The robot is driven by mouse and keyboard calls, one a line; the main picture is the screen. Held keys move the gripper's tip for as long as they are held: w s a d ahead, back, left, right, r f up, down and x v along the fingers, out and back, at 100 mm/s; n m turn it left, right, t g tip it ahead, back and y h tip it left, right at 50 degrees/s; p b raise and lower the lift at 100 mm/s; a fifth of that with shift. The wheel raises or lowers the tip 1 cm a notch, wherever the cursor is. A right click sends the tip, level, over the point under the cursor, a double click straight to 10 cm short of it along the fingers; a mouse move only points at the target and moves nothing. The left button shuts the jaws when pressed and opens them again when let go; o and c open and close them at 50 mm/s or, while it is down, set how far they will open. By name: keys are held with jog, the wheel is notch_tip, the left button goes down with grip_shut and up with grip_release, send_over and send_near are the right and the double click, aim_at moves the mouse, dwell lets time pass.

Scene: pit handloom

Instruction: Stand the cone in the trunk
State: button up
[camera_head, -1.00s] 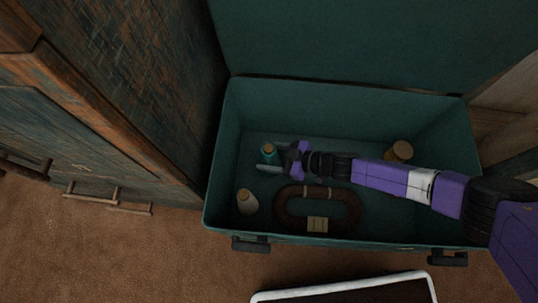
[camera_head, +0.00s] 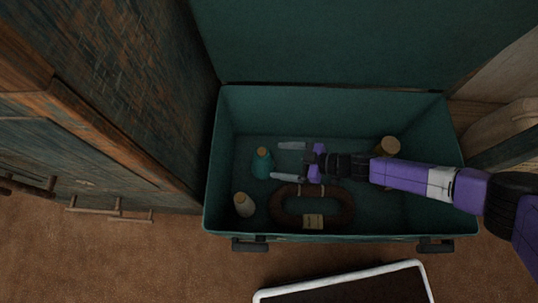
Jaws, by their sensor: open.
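The teal cone (camera_head: 262,164) with a tan tip stands upright on the floor of the open green trunk (camera_head: 212,165), toward its left side. My gripper (camera_head: 291,161) reaches into the trunk from the right. Its two fingers are spread apart, point left toward the cone, and have nothing between them. The fingertips are a short way to the right of the cone and look apart from it.
A pale cone (camera_head: 243,204) stands in the trunk's front left corner. A dark brown coil (camera_head: 344,211) with a tag lies at the front. A tan-topped item (camera_head: 388,146) is at the back right, partly behind my arm. A wooden cabinet (camera_head: 110,110) stands close on the left.

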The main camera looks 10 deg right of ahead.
jog(key=shift+p+v, duration=0.55)
jog(key=shift+v, duration=1.7)
